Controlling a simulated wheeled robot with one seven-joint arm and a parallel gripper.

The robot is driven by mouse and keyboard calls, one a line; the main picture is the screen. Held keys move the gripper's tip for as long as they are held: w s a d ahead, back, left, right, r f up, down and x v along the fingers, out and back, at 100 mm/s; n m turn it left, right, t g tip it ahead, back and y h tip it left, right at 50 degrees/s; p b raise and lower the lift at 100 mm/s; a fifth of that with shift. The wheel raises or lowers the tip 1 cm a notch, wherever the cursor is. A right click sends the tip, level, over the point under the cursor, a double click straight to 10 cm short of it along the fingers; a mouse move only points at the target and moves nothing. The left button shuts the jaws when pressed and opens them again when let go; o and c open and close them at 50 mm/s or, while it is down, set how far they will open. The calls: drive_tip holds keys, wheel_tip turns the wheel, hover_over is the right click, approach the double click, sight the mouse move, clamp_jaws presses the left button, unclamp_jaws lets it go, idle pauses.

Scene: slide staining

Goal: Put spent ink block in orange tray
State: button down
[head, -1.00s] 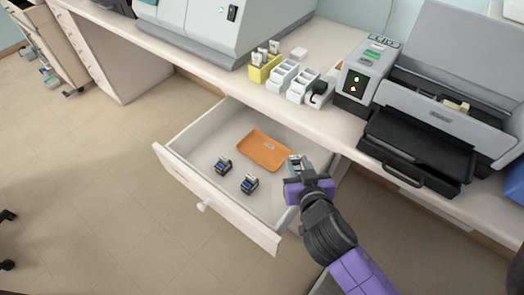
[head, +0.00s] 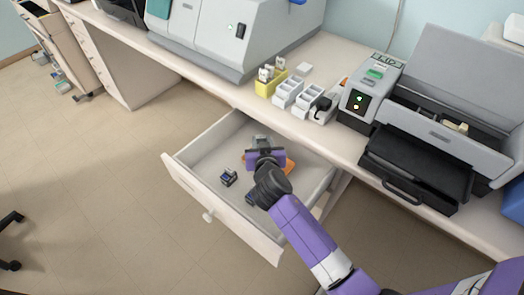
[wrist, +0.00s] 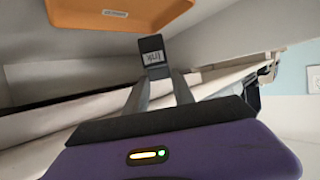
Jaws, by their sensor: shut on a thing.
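My gripper (head: 263,143) is over the open drawer. In the wrist view my gripper (wrist: 154,78) is shut on a dark ink block (wrist: 152,54) with a white label reading "ink". The orange tray (head: 290,166) lies in the drawer, mostly hidden behind my gripper in the head view. In the wrist view the tray (wrist: 75,14) shows at the top, to the left of the held block, and the two look apart. The held block is hard to make out in the head view.
The open drawer (head: 188,155) also holds a dark ink block (head: 228,177) and another (head: 250,198), partly hidden by my arm. On the counter above stand a yellow holder (head: 265,89), white racks (head: 288,93) and a grey device (head: 368,88).

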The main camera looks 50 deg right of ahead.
drive_tip(key=shift+f, duration=2.7)
drive_tip(key=shift+f+b, duration=0.15)
drive_tip(key=shift+b, duration=0.3)
drive_tip(key=c, duration=1.1)
unclamp_jaws()
drive_tip(key=shift+o, duration=0.2)
drive_tip(key=shift+r+p, duration=0.2)
drive_tip(key=shift+p, duration=0.1)
drive_tip(key=b+v, duration=0.1)
drive_tip(key=v, duration=0.6)
drive_tip(key=shift+s+a, duration=0.2)
drive_tip(key=shift+s, duration=0.05)
drive_tip(key=shift+r, duration=0.1)
